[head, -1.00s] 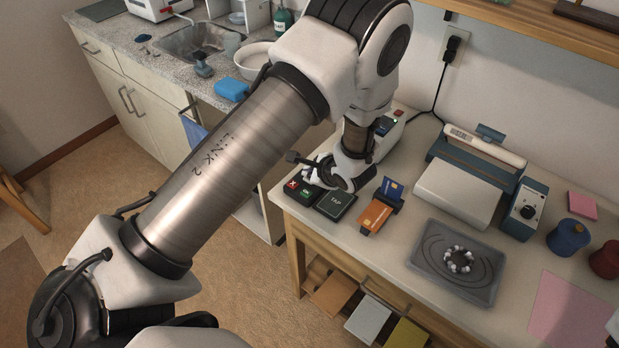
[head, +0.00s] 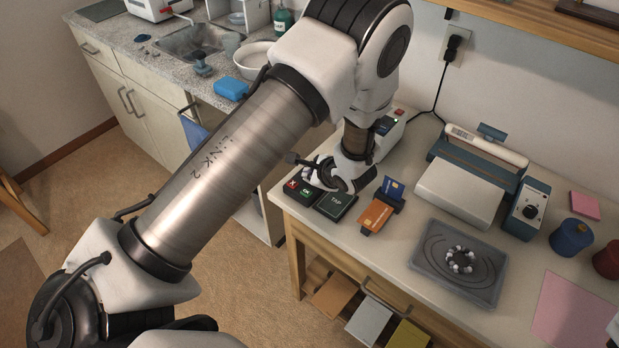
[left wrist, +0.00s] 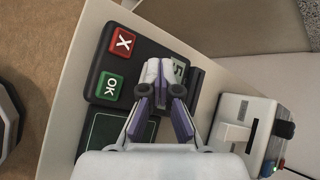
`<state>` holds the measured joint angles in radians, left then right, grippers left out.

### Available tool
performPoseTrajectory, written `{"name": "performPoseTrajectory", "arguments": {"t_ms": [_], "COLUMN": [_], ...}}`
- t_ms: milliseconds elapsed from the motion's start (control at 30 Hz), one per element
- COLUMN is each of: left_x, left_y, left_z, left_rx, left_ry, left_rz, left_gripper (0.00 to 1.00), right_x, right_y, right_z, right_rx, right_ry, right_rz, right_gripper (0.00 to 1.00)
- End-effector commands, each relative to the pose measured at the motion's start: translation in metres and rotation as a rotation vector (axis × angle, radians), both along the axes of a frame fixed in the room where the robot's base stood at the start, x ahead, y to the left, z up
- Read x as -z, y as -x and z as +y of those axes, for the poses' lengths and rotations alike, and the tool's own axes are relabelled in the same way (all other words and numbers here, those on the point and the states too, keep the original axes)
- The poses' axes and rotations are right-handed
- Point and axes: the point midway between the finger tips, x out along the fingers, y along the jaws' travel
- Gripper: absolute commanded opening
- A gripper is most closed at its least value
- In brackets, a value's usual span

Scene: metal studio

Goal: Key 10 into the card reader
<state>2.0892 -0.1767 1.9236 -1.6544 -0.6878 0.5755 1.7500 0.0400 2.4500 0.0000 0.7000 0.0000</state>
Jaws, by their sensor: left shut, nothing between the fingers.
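The card reader (head: 304,188) lies at the table's front left corner. It has a red X key (left wrist: 122,42), a green OK key (left wrist: 111,86) and a dark TAP pad (head: 337,204). My left gripper (left wrist: 163,88) is shut and empty, with its fingertips over the reader's key area beside the X and OK keys. The fingers hide the other keys. A pale strip with a dark digit, looking like 5, shows just past the fingertips; I cannot read it fully. In the head view the left gripper (head: 330,178) is partly hidden by its own wrist.
A white device (head: 392,130) stands behind my wrist. A grey tray (head: 430,270) with a beaded ring lies further right, before a white press (head: 460,190).

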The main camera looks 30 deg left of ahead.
Motion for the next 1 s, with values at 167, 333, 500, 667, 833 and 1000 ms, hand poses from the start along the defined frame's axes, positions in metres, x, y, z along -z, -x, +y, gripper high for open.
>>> {"name": "performPoseTrajectory", "arguments": {"t_ms": [167, 333, 500, 667, 833, 1000], "left_x": [0.001, 0.001, -0.003, -0.013, -0.016, -0.016], "left_y": [0.0, 0.0, 0.0, 0.0, 0.0, 0.0], "left_z": [0.0, 0.0, 0.0, 0.0, 0.0, 0.0], "left_rx": [-0.001, 0.001, 0.0, 0.001, 0.001, 0.001], "left_ry": [0.0, 0.001, 0.001, 0.001, 0.001, 0.0], "left_rz": [0.001, 0.001, 0.001, 0.0, 0.001, 0.001], "left_gripper": [0.0, 0.0, 0.0, 0.0, 0.0, 0.0], "right_x": [0.001, 0.001, 0.0, -0.004, -0.004, -0.003], "right_y": [0.0, 0.0, 0.0, 0.0, 0.0, 0.0], "right_z": [0.0, 0.0, 0.0, 0.0, 0.0, 0.0], "right_rx": [0.0, 0.0, 0.0, 0.0, 0.0, 0.0], "right_ry": [0.0, 0.0, 0.0, 0.0, 0.0, 0.0], "right_rz": [0.0, 0.0, 0.0, 0.0, 0.0, 0.0], "right_gripper": [0.37, 0.37, 0.37, 0.37, 0.37, 0.37]}}
